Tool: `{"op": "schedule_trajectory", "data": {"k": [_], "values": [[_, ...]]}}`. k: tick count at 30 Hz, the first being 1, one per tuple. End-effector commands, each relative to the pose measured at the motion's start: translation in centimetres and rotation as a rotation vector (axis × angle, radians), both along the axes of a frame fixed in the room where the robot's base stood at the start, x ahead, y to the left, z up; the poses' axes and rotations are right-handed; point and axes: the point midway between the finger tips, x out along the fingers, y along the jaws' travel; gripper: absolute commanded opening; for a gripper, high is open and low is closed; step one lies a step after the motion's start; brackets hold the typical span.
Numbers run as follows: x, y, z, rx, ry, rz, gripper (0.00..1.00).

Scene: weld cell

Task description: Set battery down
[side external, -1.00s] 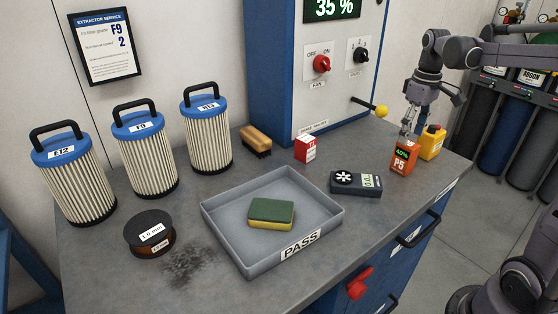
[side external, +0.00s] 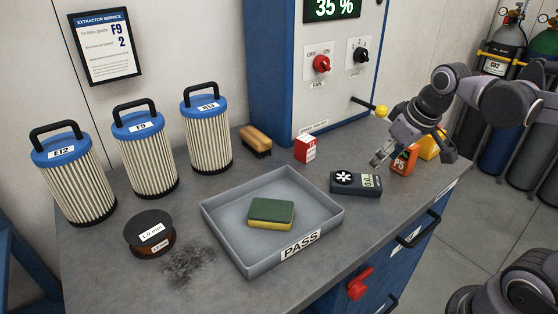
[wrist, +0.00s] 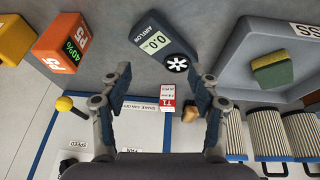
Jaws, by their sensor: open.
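The orange battery (side external: 404,160) marked P5 stands on the grey bench near its right end, partly hidden by my arm in the side view. In the wrist view the battery (wrist: 64,42) is at the upper left and its display reads 40%. My gripper (side external: 379,158) is open and empty, tilted, just left of the battery and apart from it. In the wrist view the two fingers of my gripper (wrist: 160,72) are spread, with the battery outside them.
A dark airflow meter (side external: 356,183) lies close below my gripper. A red-and-white box (side external: 305,149), a brush (side external: 256,140) and a yellow-orange block (side external: 433,141) stand nearby. A grey PASS tray (side external: 225,227) holds a sponge (side external: 271,213). Filters (side external: 207,130) line the back left.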

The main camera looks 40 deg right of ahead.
Motion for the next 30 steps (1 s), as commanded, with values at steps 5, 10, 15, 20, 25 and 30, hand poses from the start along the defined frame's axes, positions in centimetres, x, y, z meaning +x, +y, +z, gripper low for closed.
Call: {"op": "schedule_trajectory", "data": {"k": [5, 10, 15, 20, 25, 30], "values": [[-2.2, 4.2, -2.6, 0.034, -0.133, 0.019, 0.62], [-3.2, 5.9, -4.0, 0.064, -0.203, 0.023, 0.62], [-3.4, 6.3, -4.3, 0.072, -0.219, 0.022, 0.62], [-3.4, 6.3, -4.2, 0.072, -0.218, 0.022, 0.62], [-3.4, 6.3, -4.2, 0.072, -0.217, 0.022, 0.62], [-3.4, 6.2, -4.2, 0.072, -0.216, 0.022, 0.62]]}}
